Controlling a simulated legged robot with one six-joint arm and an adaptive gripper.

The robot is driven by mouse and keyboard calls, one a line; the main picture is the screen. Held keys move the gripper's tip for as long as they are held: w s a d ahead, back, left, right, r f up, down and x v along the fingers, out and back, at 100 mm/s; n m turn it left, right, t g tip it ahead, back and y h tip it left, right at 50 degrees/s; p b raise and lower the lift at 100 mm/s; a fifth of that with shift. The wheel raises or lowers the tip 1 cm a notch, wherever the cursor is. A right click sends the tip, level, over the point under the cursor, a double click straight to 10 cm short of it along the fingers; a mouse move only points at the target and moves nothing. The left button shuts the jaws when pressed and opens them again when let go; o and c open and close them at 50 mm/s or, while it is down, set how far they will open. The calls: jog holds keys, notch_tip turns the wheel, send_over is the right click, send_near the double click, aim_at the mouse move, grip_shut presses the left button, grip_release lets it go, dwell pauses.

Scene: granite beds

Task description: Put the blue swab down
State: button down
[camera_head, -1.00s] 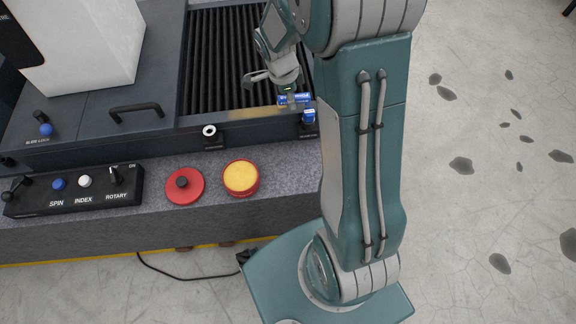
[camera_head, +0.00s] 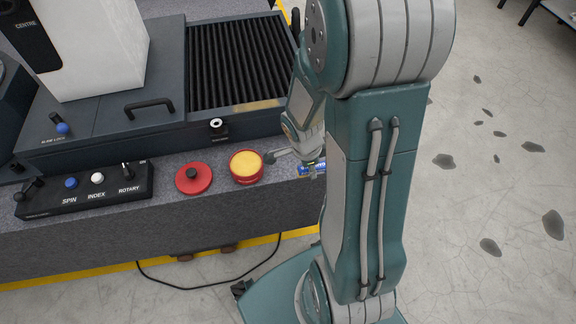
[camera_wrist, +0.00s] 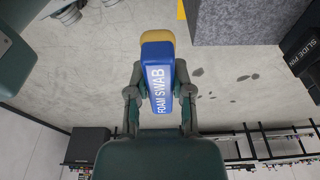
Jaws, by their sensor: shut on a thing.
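The blue swab (camera_wrist: 160,88) is a blue block lettered FOAM SWAB with a tan-yellow end. In the wrist view it sits between the two fingers of my gripper (camera_wrist: 160,95), which is shut on it. In the head view my gripper (camera_head: 299,163) is by the right end of the granite ledge, right of the yellow-topped red tin. A small part of the swab (camera_head: 313,168) shows there, partly covered by my arm. I cannot tell from the head view whether it touches the ledge.
Behind is the dark machine with black bellows (camera_head: 235,60). A cable (camera_head: 200,287) lies on the floor. The floor at right is open.

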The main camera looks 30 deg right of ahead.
jog(key=w+d+f, duration=0.1)
jog(key=w+f, duration=0.2)
jog(key=w, duration=0.4)
send_over(290, 162)
jog(key=f, duration=0.5)
jog(key=shift+s+a+f, duration=0.25)
jog(key=shift+s, duration=0.1)
jog(key=shift+w+d+f, duration=0.35)
jog(key=shift+f, duration=0.05)
jog(key=f, duration=0.3)
jog(key=shift+w+a+f, duration=0.1)
jog(key=shift+a, duration=0.25)
jog(key=c, duration=0.5)
grip_release()
jog(key=shift+d+f, duration=0.1)
jog(key=shift+d, duration=0.1)
